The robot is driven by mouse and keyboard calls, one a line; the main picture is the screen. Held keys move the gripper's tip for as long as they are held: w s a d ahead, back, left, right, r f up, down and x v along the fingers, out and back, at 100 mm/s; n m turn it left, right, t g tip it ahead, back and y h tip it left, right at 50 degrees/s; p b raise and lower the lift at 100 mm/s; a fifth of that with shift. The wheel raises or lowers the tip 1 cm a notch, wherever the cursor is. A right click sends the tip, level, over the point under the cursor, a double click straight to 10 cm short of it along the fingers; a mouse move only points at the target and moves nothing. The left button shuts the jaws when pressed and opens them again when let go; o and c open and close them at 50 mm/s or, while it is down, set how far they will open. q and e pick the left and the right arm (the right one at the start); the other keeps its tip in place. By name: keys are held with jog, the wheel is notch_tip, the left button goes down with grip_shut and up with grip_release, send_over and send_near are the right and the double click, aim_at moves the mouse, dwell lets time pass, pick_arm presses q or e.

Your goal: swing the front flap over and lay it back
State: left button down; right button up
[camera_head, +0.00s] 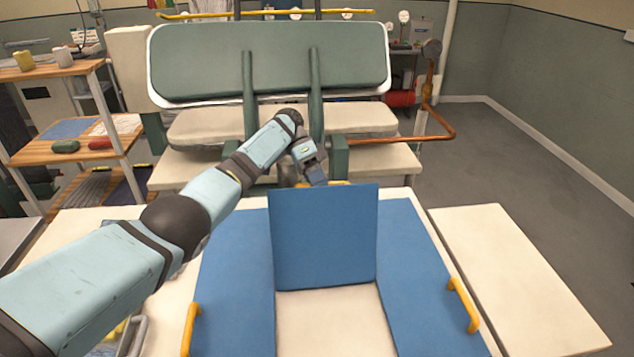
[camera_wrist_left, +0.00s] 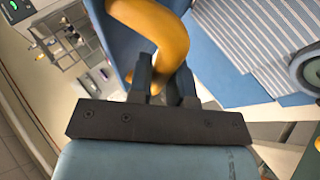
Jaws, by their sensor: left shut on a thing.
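The front flap (camera_head: 323,240) is a blue panel standing nearly upright at the far middle of the pale board (camera_head: 330,325). My left gripper (camera_head: 318,180) is at its top edge, partly hidden behind the flap. In the left wrist view the fingers (camera_wrist_left: 163,85) are shut on a curved yellow handle (camera_wrist_left: 172,28) next to a blue panel. In the head view only a sliver of that handle shows above the flap's top edge. My right gripper is not in view.
Blue side panels lie flat left (camera_head: 232,285) and right (camera_head: 425,280), with yellow handles (camera_head: 190,330) and (camera_head: 464,304). A green padded press (camera_head: 205,60) stands behind. A bare pale side table (camera_head: 510,270) is at right, wooden shelves (camera_head: 105,135) at left.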

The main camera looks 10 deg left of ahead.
pick_arm(q)
jog(key=shift+s+f, duration=0.1)
jog(key=shift+f, duration=0.2)
jog(key=c, duration=1.2)
grip_release()
jog(key=shift+o, duration=0.7)
notch_tip(320, 180, up, 10)
jog(key=p, duration=0.3)
jog(key=shift+a+r, duration=0.1)
jog(key=shift+r, duration=0.05)
notch_tip(320, 180, up, 10)
jog(key=p, duration=0.1)
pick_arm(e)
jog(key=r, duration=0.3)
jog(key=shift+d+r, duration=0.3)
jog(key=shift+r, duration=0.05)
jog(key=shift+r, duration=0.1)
